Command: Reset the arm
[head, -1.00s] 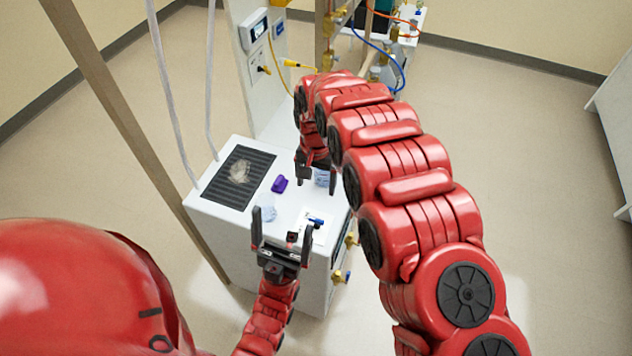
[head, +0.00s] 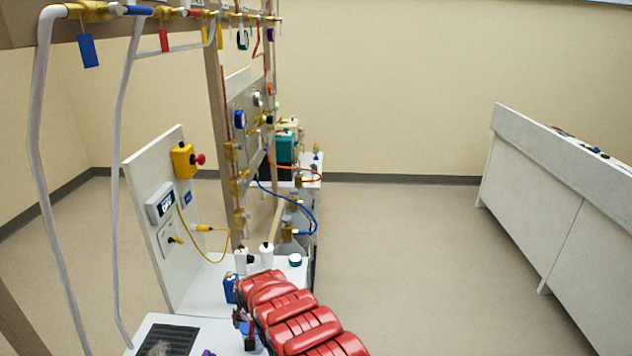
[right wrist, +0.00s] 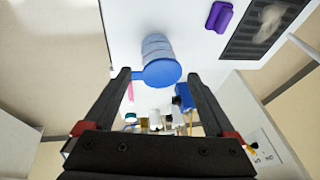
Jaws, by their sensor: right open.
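My right arm (head: 290,312) reaches in from the bottom of the head view. Its gripper (right wrist: 160,76) shows in the right wrist view with two dark fingers spread wide. A translucent blue cup-like container (right wrist: 157,48) with a blue round face (right wrist: 161,72) appears between and beyond the fingertips, with gaps on both sides. I cannot tell how far it is from the fingers. In the head view the gripper is mostly hidden near the bottom edge. My left gripper is not in view.
The white bench top (head: 150,331) has a dark grille (head: 168,340); a purple piece (right wrist: 219,16) lies near the grille. Behind stand a blue box (head: 230,288), white bottles (head: 266,254) and a panel with a yellow emergency-stop box (head: 184,160). Hoses hang at left. Floor at right is open.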

